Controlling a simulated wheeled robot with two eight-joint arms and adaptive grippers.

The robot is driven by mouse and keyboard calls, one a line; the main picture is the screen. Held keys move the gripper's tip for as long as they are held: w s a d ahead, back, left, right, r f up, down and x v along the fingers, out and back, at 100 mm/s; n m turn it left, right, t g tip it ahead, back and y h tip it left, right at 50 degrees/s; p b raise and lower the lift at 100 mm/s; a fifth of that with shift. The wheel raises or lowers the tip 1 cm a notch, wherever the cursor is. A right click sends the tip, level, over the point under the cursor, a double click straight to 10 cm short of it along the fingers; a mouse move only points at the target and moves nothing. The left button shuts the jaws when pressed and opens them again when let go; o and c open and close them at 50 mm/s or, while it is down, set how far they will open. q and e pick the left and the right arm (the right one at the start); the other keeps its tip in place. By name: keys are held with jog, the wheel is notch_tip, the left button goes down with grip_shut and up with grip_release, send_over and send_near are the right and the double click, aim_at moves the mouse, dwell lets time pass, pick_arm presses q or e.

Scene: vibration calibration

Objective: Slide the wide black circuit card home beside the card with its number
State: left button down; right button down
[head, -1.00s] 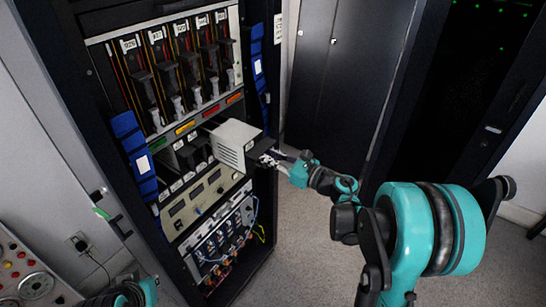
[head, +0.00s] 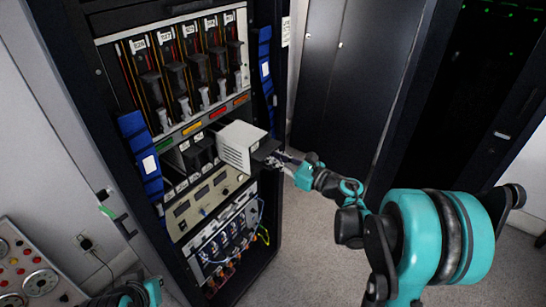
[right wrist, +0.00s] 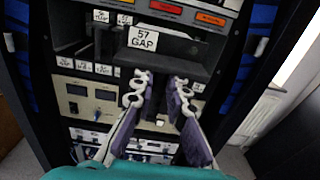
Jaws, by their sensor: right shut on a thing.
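The wide card is a light grey vented box (head: 240,145) with a black front part (head: 266,150); it juts from the middle shelf of the rack. My right gripper (head: 275,160) is at the black front part and shut on it. In the right wrist view my fingers (right wrist: 158,90) reach up to a dark front piece (right wrist: 185,48) with a white label (right wrist: 143,38) reading "57 GAP". How far the card sits in the shelf is partly hidden by the box itself. Only a bit of my left arm shows at the bottom left, without its gripper.
Narrow black cards (head: 196,152) stand in the same shelf, left of the box. Above are tall labelled cards (head: 185,75) and coloured tags (head: 192,126). A beige meter panel (head: 205,200) lies below. Blue pads (head: 140,155) flank the shelf. The floor at right is clear.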

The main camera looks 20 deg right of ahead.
jog(key=shift+w+a, duration=0.1)
jog(key=shift+w, duration=0.05)
dwell(0.3)
jog(key=shift+x, duration=2.25)
jog(key=shift+b+x, duration=0.45)
jog(key=shift+x, duration=1.55)
jog(key=shift+a+f, duration=0.1)
jog(key=shift+x, duration=2.95)
jog(key=shift+w+a+b, duration=0.15)
jog(key=shift+w+b, duration=0.05)
jog(key=shift+b, duration=0.1)
jog(key=shift+x, duration=0.8)
jog(key=shift+w+a, duration=0.25)
jog(key=shift+w, duration=0.15)
